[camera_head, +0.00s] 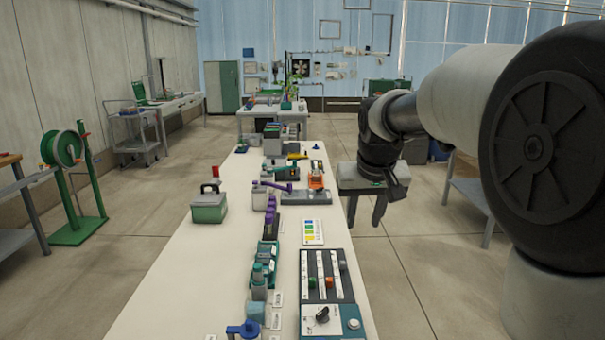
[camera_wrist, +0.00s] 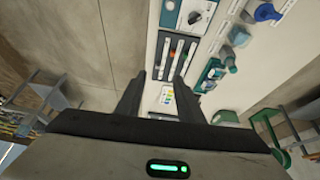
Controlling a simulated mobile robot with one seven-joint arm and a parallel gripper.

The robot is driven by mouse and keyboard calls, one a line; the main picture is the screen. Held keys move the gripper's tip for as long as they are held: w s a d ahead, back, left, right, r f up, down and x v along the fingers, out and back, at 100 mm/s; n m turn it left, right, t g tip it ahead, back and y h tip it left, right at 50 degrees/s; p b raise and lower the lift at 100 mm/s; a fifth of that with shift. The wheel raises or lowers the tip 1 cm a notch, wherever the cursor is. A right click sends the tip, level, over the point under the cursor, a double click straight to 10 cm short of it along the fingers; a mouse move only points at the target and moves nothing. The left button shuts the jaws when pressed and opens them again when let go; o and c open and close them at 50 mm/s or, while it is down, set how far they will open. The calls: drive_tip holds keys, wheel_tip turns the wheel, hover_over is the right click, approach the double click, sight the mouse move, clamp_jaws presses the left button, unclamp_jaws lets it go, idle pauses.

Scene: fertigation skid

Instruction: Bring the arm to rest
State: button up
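My gripper (camera_head: 365,221) hangs with its fingers pointing down, just off the right edge of the long white table (camera_head: 178,275). My arm reaches in from the right of the head view. In the wrist view my gripper (camera_wrist: 159,77) shows two dark fingers spread apart with nothing between them. Beyond the fingers lie the table top, a colour chart card and a control panel with sliders. The gripper appears to touch nothing.
The control panel (camera_head: 325,285) and colour chart (camera_head: 313,232) lie near the table's right side. Bottles, purple-handled parts and a green box (camera_head: 209,206) stand on the table. A grey bench (camera_head: 470,190) is at the right.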

drive_tip(key=s+f, duration=0.3)
drive_tip(key=s, duration=2.6)
wheel_tip(320, 180, up, 16)
drive_tip(key=p, duration=1.5)
drive_tip(key=shift+f+t, duration=0.15)
drive_tip(key=shift+t, duration=0.15)
drive_tip(key=shift+d, duration=0.1)
wheel_tip(320, 180, down, 28)
drive_tip(key=b, duration=2.8)
drive_tip(key=shift+d+f, duration=0.15)
drive_tip(key=shift+f, duration=0.1)
wheel_tip(320, 180, up, 28)
drive_tip(key=p, duration=2.8)
